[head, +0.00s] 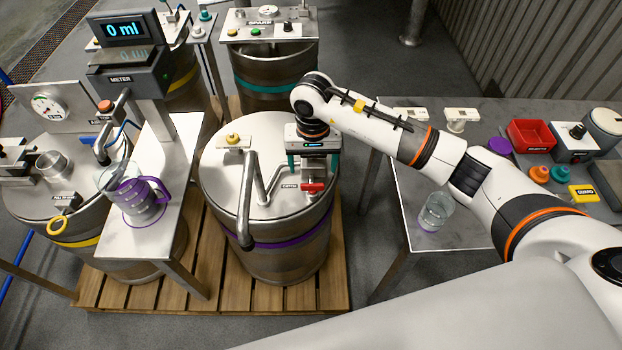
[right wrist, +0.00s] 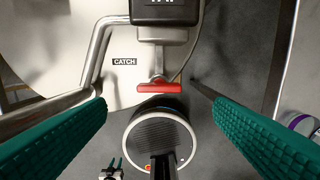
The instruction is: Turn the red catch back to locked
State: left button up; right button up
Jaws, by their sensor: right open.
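The red catch (head: 313,187) is a short bar near the front right edge of the lid of the drum with the purple band (head: 262,278). Its label (head: 289,186) reads CATCH. In the right wrist view the red catch (right wrist: 159,88) lies crosswise on a metal stem, below a dark block (right wrist: 166,9). My right gripper (head: 313,170) is above the catch, with teal fingers pointing down. In the right wrist view its open fingers (right wrist: 160,101) are on either side of the catch, with visible gaps. My left gripper is out of view.
A bent metal pipe (head: 246,205) rises from the same lid, left of the catch. A steel table (head: 140,235) with a purple-handled jug (head: 138,191) stands left. On the right, a table holds a glass (head: 436,212) and a red bin (head: 531,135).

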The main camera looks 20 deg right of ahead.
aim_at(313, 184)
notch_tip(313, 184, down, 8)
jog(key=shift+r+p, duration=0.1)
jog(key=shift+p, duration=0.25)
jog(key=shift+c, duration=0.4)
jog(key=c, duration=0.9)
